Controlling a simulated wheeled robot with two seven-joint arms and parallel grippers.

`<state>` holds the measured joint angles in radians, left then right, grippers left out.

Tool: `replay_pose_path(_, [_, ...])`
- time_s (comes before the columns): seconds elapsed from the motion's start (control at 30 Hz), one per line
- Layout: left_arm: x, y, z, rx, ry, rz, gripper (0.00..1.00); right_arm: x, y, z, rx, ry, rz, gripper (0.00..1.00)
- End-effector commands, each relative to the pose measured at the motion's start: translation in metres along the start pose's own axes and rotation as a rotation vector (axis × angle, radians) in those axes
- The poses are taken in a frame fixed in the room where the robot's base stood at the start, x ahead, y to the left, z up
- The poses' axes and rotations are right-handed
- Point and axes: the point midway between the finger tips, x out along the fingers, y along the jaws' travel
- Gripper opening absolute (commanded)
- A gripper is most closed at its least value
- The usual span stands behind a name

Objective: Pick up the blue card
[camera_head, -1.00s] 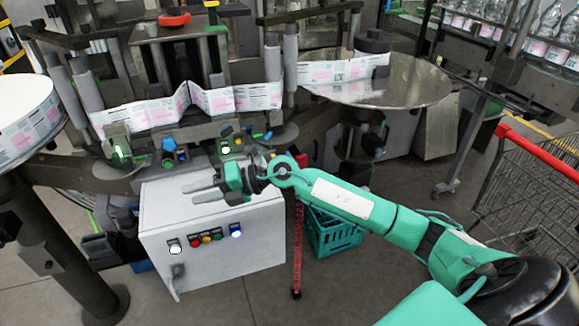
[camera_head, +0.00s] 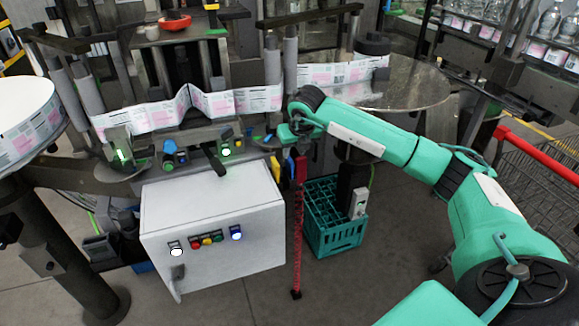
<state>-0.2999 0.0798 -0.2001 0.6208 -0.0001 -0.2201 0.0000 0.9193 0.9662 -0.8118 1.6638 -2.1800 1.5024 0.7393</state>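A small blue card (camera_head: 291,164) stands upright just behind the right rear corner of the white control box, between a yellow card (camera_head: 276,167) and a red card (camera_head: 301,168). Only part of the blue card shows. My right gripper (camera_head: 289,133) is above and just behind the cards, at the end of the green arm coming from the right. Its fingers are mostly hidden or too small to tell whether they are open. I cannot tell whether it touches a card. My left gripper is not in view.
The white control box (camera_head: 215,240) with coloured buttons stands below the label machine. A red perforated strip (camera_head: 297,240) hangs beside it. A green crate (camera_head: 335,242) sits on the floor to the right. A round metal table (camera_head: 420,88) is behind my arm.

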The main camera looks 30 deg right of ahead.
Motion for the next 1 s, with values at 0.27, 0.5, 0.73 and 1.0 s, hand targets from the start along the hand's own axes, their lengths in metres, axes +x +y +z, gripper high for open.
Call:
replay_pose_path(0.27, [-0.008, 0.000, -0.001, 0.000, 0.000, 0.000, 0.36, 0.033, 0.001, 0.000, -0.001, 0.000, 0.002, 0.37])
replay_pose_path(0.5, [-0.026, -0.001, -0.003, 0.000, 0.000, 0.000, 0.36, 0.057, 0.006, -0.001, 0.000, 0.003, 0.003, 0.37])
replay_pose_path(0.73, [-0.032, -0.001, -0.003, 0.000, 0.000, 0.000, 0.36, 0.084, 0.006, -0.002, -0.001, 0.001, 0.003, 0.37])
replay_pose_path(1.0, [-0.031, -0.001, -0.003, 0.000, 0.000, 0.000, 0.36, 0.086, 0.006, -0.002, -0.001, -0.001, 0.004, 0.31])
